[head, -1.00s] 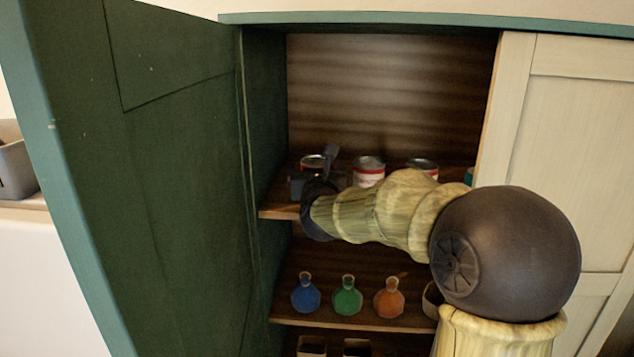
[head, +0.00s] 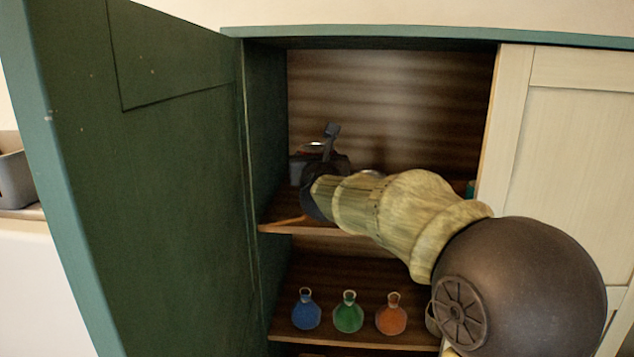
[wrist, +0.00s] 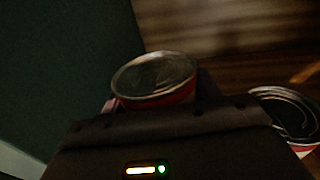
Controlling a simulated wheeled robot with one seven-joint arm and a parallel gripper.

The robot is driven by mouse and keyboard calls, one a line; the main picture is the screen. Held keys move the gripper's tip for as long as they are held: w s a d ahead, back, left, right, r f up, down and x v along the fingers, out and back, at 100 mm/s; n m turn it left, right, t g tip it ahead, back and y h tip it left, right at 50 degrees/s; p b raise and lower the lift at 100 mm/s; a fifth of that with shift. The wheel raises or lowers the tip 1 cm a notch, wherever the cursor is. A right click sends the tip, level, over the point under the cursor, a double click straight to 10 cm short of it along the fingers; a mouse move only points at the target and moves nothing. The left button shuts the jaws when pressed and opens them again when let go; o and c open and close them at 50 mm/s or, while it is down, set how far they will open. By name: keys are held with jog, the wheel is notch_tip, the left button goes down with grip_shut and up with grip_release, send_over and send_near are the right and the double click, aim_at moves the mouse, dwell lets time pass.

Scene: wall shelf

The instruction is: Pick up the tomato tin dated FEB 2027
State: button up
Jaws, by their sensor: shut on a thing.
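My gripper (head: 322,170) is inside the cupboard at the left end of the upper shelf (head: 285,222). It is shut on a red-sided tin (wrist: 155,80), which stands between the fingers in the wrist view. In the head view only the top of this held tin (head: 314,146) shows above the gripper. A second tin (wrist: 287,112) sits to the right in the wrist view; in the head view just its rim (head: 373,173) shows behind my arm. No date can be read on either tin.
The open green door (head: 170,180) and the cupboard's left wall are close on the left. On the shelf below stand a blue flask (head: 306,313), a green flask (head: 348,315) and an orange flask (head: 391,317). A pale closed door (head: 575,170) is on the right.

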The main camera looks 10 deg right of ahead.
aim_at(316, 144)
notch_tip(316, 144, up, 4)
jog(key=shift+r, duration=0.2)
jog(key=shift+f, duration=0.15)
dwell(0.5)
